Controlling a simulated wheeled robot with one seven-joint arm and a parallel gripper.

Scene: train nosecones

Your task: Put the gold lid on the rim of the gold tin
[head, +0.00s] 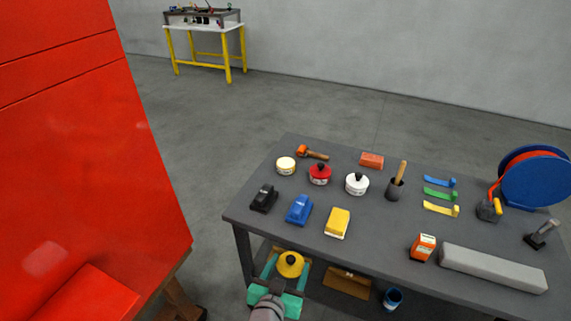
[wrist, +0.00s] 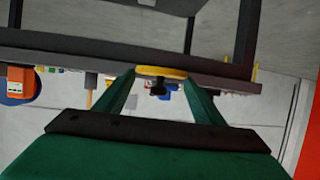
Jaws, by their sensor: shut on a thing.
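The gold lid (head: 290,258), a yellow disc with a black knob, is held in my green gripper (head: 289,268), below and in front of the table's near left edge in the head view. In the wrist view my gripper (wrist: 159,80) has one finger on each side of the lid (wrist: 165,72), and the black knob points towards the palm. The open-looking tin with a pale cream top (head: 286,166) stands upright near the table's far left corner; it appears to be the gold tin. It has no knob on it. The lid is well apart from it.
On the grey table (head: 385,236) a red tin (head: 320,174) and a white tin (head: 357,184) wear knobbed lids. Black (head: 263,198), blue (head: 299,210) and yellow (head: 337,222) blocks stand nearer. An orange-headed hammer (head: 312,153) lies behind. A big red body (head: 90,150) rises at left.

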